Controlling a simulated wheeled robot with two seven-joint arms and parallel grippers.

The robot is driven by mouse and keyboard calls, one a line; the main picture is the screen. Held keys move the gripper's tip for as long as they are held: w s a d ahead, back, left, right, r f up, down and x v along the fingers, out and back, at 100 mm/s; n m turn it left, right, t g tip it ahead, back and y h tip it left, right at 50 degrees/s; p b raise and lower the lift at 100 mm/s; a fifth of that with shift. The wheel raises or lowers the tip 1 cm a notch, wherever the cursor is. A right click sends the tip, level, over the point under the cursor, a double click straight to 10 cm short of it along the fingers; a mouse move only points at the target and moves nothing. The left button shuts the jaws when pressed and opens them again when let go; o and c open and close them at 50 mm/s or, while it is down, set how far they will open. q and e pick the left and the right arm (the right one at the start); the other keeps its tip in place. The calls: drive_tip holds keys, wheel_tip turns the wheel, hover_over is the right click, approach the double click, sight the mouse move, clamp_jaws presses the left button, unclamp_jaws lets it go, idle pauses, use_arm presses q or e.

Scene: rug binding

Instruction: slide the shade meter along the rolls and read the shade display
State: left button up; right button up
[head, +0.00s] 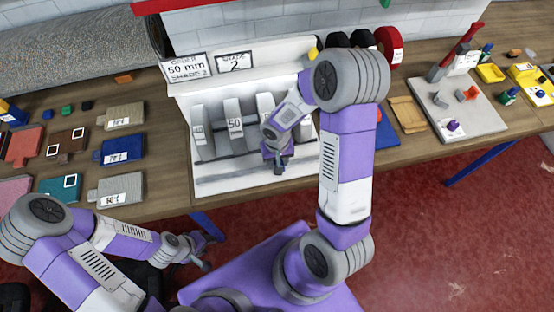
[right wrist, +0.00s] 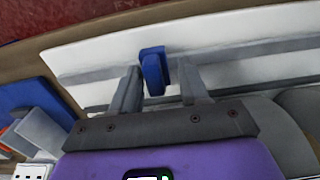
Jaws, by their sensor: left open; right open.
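The white station (head: 215,182) in the middle of the table holds several pale upright rolls (head: 234,122) in slots, one marked 50. A panel reading "SHADE 2" (head: 235,62) stands above them. My right gripper (head: 276,160) is low at the front of the station, in front of the rolls. In the right wrist view, its open fingers (right wrist: 160,85) stand either side of a small blue block (right wrist: 153,70), perhaps the shade meter, with a gap visible. In the head view my gripper mostly hides that block. My left gripper (head: 205,254) is open and empty, in front of the table edge.
An order card (head: 187,68) reads "ORDER 50 mm SHADE 2". Coloured swatches (head: 122,149) lie on the left of the table, below a big grey rug roll (head: 70,52). A grey board (head: 480,118) with small parts lies on the right.

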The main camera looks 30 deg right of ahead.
drive_tip(key=shift+r, duration=0.1)
wheel_tip(320, 180, up, 7)
drive_tip(key=shift+r+p, duration=0.2)
drive_tip(key=shift+p, duration=0.2)
use_arm(q)
drive_tip(key=shift+r, duration=0.45)
